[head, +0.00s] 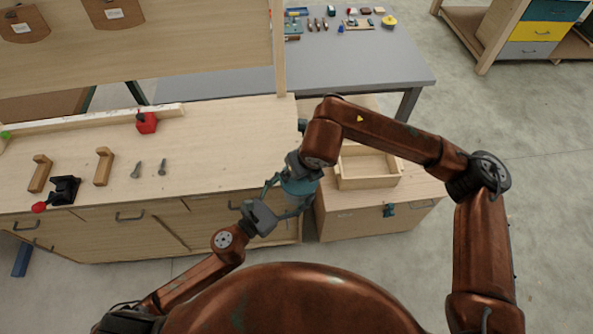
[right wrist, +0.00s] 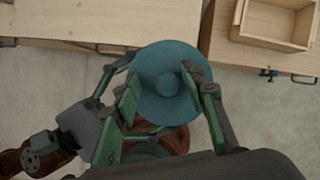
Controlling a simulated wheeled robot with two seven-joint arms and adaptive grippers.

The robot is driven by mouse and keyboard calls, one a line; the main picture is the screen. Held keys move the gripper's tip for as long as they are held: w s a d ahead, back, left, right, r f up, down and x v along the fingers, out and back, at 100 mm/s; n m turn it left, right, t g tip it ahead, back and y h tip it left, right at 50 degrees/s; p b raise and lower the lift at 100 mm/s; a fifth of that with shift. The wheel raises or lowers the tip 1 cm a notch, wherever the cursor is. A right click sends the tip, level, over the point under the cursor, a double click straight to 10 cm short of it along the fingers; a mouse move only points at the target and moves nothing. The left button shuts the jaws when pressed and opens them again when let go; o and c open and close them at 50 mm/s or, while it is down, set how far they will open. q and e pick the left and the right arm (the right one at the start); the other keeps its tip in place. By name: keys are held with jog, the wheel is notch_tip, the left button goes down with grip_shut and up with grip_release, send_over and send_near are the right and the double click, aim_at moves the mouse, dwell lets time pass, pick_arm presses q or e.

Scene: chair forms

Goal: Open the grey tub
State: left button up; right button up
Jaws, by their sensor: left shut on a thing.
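The tub (head: 300,188) looks teal-grey in the head view. It is held above the floor, in front of the gap between bench and cabinet. My left gripper (head: 277,201) is shut on its side. In the right wrist view the tub's round teal lid (right wrist: 160,62) faces the camera, with a small raised knob at its middle. The lid looks seated on the tub, whose body is mostly hidden below it. My right gripper (right wrist: 170,98) is open, with its fingers spread on either side over the lid. I cannot tell whether they touch it.
A wooden workbench (head: 220,150) stands at left with a red-and-black clamp (head: 65,189), wooden blocks and bolts. An open wooden box (head: 368,182) sits on the cabinet at right. A grey table (head: 370,70) with small items is behind. The floor at right is clear.

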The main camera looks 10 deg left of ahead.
jog(key=shift+d+f, duration=0.3)
jog(key=shift+f, duration=0.2)
grip_shut()
jog(key=shift+s, duration=0.1)
jog(key=shift+s+a+r, duration=0.1)
jog(key=shift+a, duration=0.05)
jog(key=shift+s+a+r, duration=0.15)
jog(key=shift+r, duration=0.65)
jog(key=shift+w+r, duration=0.15)
jog(key=shift+w, duration=0.05)
jog(key=shift+r, duration=1)
